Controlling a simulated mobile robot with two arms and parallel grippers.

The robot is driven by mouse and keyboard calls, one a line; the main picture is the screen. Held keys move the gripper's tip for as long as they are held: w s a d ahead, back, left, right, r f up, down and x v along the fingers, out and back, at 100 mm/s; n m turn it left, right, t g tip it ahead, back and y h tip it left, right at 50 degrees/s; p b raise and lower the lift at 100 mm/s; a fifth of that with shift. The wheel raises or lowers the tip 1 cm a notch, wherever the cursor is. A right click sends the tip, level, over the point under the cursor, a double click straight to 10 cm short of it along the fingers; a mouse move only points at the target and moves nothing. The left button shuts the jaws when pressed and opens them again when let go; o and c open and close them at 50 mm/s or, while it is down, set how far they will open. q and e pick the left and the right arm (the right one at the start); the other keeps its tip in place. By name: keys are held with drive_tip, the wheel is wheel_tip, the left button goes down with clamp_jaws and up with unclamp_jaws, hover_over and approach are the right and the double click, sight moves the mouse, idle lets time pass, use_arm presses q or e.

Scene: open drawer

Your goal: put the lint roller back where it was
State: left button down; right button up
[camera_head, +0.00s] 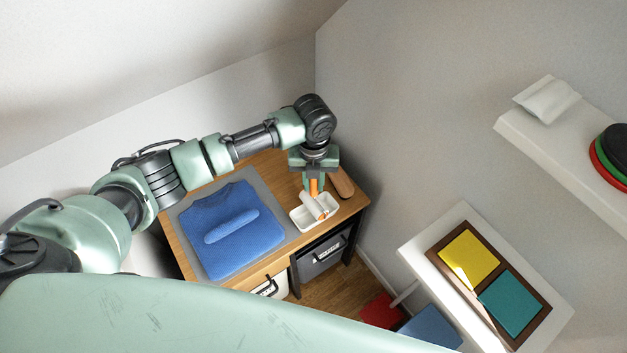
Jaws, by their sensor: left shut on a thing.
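The lint roller, with a white roll (312,205) and an orange handle, is over a white tray (299,221) at the right side of the wooden desk. My left gripper (314,178) points down from above and is shut on the orange handle. The roll is tilted and lies within the tray's outline; I cannot tell whether it touches the tray's floor. My right gripper is not in view.
A blue sweater (212,252) lies on a grey mat left of the tray. A brown wooden object (341,182) sits right behind the gripper. A dark drawer (323,252) is below the tray. Wall shelves (419,262) stand at the right.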

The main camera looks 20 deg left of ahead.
use_arm(q)
drive_tip(key=shift+f, duration=0.1)
drive_tip(key=shift+f, duration=0.5)
drive_tip(key=c, duration=1.3)
unclamp_jaws()
drive_tip(key=shift+r, duration=0.3)
wheel_tip(320, 180, up, 13)
drive_tip(key=shift+f+b, duration=0.15)
drive_tip(key=shift+b, duration=0.65)
drive_tip(key=shift+f, duration=0.1)
